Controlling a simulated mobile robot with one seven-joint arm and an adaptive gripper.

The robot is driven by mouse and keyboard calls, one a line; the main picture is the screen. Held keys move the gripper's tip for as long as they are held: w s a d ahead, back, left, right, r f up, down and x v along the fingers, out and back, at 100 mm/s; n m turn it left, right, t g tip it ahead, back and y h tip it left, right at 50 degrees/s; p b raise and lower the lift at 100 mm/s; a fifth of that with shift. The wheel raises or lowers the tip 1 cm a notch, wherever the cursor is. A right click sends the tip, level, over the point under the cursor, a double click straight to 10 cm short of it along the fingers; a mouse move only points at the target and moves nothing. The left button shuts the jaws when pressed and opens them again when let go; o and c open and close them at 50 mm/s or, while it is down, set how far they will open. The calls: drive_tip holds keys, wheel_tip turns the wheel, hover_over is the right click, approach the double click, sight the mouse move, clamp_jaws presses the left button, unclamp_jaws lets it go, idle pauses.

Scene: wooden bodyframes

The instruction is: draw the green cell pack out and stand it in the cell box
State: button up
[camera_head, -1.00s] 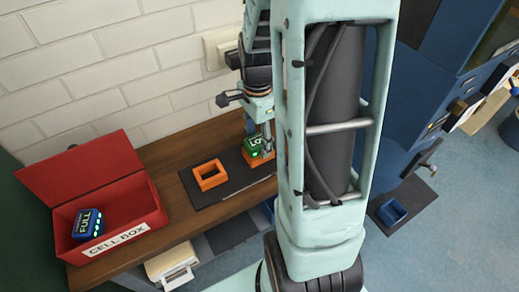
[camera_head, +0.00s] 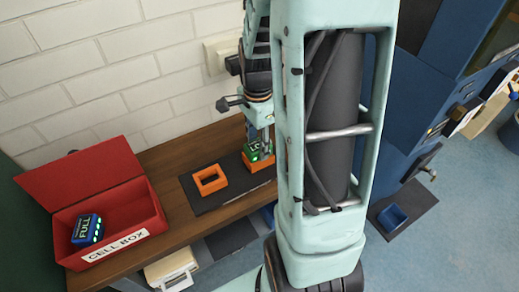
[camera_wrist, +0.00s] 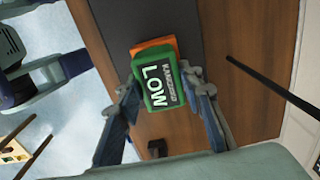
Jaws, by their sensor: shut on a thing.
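The green cell pack (camera_head: 251,148), marked LOW in the wrist view (camera_wrist: 158,84), sits upright at an orange holder (camera_head: 259,164) on the dark mat. My gripper (camera_head: 262,145) is over it. In the wrist view, my gripper's fingers (camera_wrist: 161,85) lie on both sides of the pack and are shut on it. The holder's orange edge (camera_wrist: 152,46) shows behind the pack; how deep the pack sits is hidden. The red cell box (camera_head: 135,212) stands open at the left with its lid raised. A blue pack marked FULL (camera_head: 86,229) stands inside its left part.
A second orange holder (camera_head: 210,180), empty, lies on the dark mat (camera_head: 205,204) between the pack and the box. The wooden bench (camera_head: 170,160) backs onto a white brick wall (camera_head: 110,80). Clear room remains in the box's right part.

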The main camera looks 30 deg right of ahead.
sight(257, 144)
drive_tip(key=shift+r+p, duration=0.45)
drive_tip(key=shift+r, duration=0.25)
drive_tip(key=shift+r+p, duration=1.35)
drive_tip(key=shift+r, duration=0.35)
drive_tip(key=shift+a, duration=0.1)
